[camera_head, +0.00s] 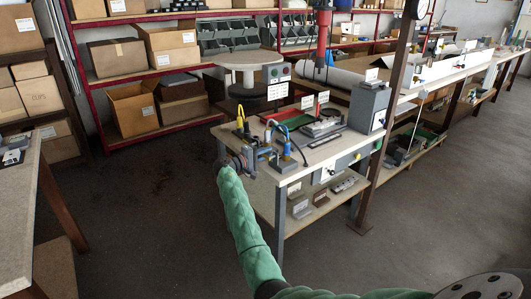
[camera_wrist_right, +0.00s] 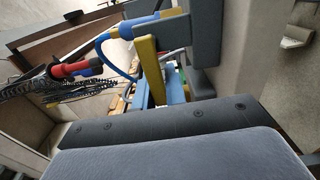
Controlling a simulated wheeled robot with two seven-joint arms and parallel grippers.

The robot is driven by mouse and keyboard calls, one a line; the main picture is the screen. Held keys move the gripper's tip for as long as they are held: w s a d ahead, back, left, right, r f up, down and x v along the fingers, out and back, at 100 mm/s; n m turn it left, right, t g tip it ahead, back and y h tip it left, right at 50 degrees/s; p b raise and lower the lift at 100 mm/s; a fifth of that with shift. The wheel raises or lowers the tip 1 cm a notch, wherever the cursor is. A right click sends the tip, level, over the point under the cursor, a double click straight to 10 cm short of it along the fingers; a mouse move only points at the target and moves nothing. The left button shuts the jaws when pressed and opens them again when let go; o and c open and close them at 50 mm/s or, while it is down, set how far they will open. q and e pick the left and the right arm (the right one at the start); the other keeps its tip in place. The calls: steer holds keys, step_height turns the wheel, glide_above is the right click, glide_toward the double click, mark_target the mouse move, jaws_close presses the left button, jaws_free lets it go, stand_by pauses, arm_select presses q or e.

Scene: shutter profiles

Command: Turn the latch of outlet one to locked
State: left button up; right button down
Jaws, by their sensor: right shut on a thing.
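My right gripper (camera_head: 240,163) is at the front left corner of the middle bench, beside blue and yellow air fittings. It is shut on a small part there, which I take to be the latch of outlet one; the jaws hide most of it. In the head view a yellow fitting (camera_head: 240,118) stands upright behind the gripper, and a blue hose (camera_head: 290,128) arches to its right. In the right wrist view a yellow bar (camera_wrist_right: 152,70) stands beyond the dark gripper edge, with a blue hose (camera_wrist_right: 108,50) beside it. The latch's angle cannot be told. My left gripper is not in view.
Red shelves with cardboard boxes (camera_head: 130,108) stand behind. The floor (camera_head: 140,200) at left is clear.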

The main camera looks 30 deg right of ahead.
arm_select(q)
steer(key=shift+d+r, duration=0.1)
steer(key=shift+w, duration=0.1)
arm_select(e)
steer(key=c, duration=1.4)
jaws_free()
steer(key=shift+c, duration=0.2)
